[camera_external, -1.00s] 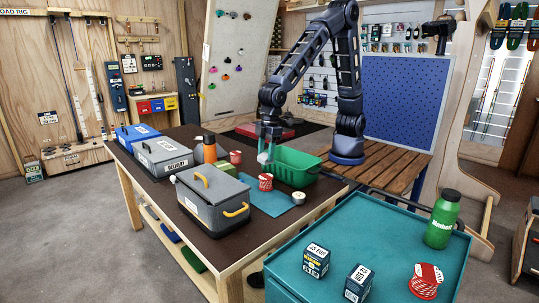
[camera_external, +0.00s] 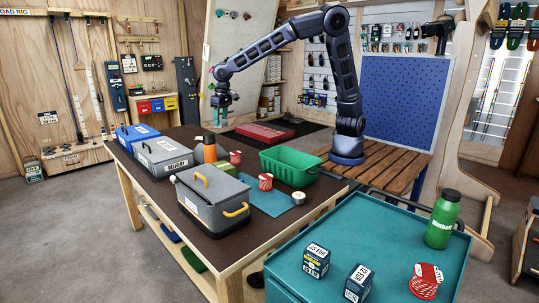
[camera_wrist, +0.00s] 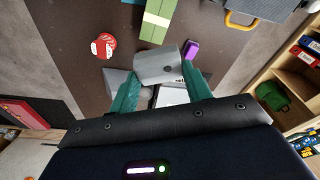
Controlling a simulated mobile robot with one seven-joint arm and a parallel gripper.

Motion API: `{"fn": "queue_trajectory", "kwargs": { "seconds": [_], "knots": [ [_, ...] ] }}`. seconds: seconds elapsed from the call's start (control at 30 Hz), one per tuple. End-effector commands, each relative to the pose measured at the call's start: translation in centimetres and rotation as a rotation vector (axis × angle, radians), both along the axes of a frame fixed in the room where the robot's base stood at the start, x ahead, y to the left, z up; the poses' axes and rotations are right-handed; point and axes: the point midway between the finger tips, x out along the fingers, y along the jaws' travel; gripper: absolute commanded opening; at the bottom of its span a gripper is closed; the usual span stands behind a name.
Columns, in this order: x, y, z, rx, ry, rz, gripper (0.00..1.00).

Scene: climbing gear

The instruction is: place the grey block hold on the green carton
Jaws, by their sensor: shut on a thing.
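The grey block hold (camera_wrist: 157,65) is between the two teal fingers of my gripper (camera_wrist: 157,92) in the wrist view, with a dark round hole in its face. My gripper (camera_external: 221,117) is shut on it, raised above the far side of the brown table. The hold is too small to make out clearly in the external view. The green carton (camera_wrist: 158,18) shows beyond the hold in the wrist view, apart from it. In the external view the carton (camera_external: 227,169) is partly hidden behind the grey toolbox with yellow handles.
The brown table (camera_external: 255,232) also bears the grey toolbox (camera_external: 212,203), an orange bottle (camera_external: 210,150), a red-and-white roll (camera_external: 265,182) and a green bin (camera_external: 290,166). A purple block (camera_wrist: 191,50) lies near the carton. A red case (camera_external: 265,133) lies at the back.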

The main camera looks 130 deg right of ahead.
Motion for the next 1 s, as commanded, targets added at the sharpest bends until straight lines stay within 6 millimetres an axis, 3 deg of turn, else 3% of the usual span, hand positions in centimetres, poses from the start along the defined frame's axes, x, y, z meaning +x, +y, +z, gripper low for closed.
{"fn": "queue_trajectory", "kwargs": {
  "seconds": [0.17,0.7,1.0],
  "knots": [
    [-0.1,-0.3,-2.1,0.000,0.001,-0.012,0.26],
    [-0.1,-0.3,-13.5,-0.001,0.001,-0.010,0.26],
    [-0.1,-0.3,-15.8,-0.001,-0.001,-0.009,0.26]
  ]
}}
